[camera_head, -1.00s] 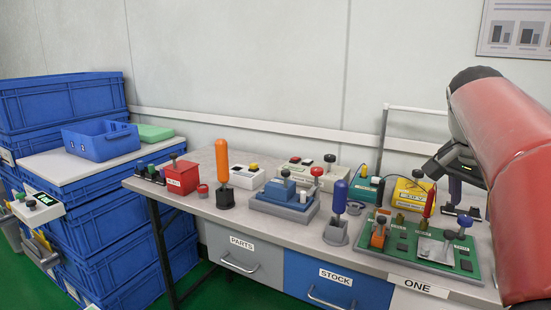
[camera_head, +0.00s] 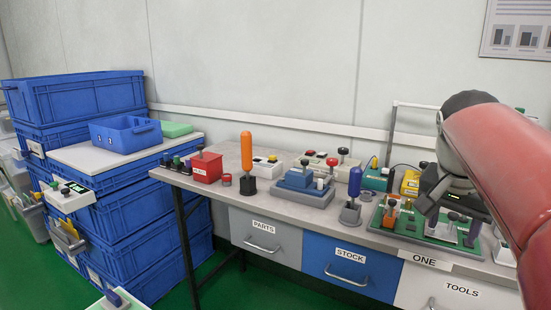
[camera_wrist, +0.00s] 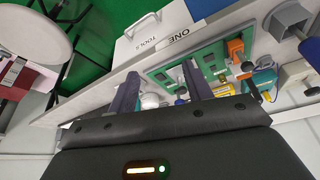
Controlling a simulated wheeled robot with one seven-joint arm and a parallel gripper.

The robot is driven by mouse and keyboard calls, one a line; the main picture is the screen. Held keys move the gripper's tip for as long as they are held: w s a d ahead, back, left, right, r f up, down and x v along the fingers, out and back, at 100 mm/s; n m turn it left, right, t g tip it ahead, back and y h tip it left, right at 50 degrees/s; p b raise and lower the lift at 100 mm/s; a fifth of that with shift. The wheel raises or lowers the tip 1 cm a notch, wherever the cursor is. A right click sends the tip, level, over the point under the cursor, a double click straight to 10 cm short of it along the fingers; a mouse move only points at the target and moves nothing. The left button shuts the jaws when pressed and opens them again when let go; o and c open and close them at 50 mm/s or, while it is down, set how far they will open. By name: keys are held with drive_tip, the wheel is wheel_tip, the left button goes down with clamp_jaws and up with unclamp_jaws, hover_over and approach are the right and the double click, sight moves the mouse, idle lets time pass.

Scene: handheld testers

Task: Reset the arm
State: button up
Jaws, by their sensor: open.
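My red arm comes in from the right in the head view, with my gripper (camera_head: 455,235) over the right end of the bench, at the green board (camera_head: 412,224). In the wrist view my gripper (camera_wrist: 160,85) shows two dark fingers spread apart with nothing held between them. The green board (camera_wrist: 205,62), with an orange-handled part (camera_wrist: 236,50) on it, lies beyond the fingers. My arm and gripper hide part of the board and the things behind it in the head view.
The bench (camera_head: 228,188) holds an orange-handled tester (camera_head: 246,152), a red box (camera_head: 206,168), a blue tester (camera_head: 305,181) and a blue-handled tool (camera_head: 354,185). Blue crates (camera_head: 80,97) stand at left. A round stool (camera_wrist: 28,40) shows in the wrist view. Green floor is clear below the bench.

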drive_tip(key=s+a+f+n+t+y, duration=0.2)
drive_tip(key=s+a+f+n, duration=0.8)
drive_tip(key=a+f, duration=0.6)
drive_tip(key=shift+s+a+t+y, duration=0.15)
drive_tip(key=shift+s+t+y, duration=0.25)
drive_tip(key=shift+s+y, duration=0.45)
drive_tip(key=shift+s, duration=0.1)
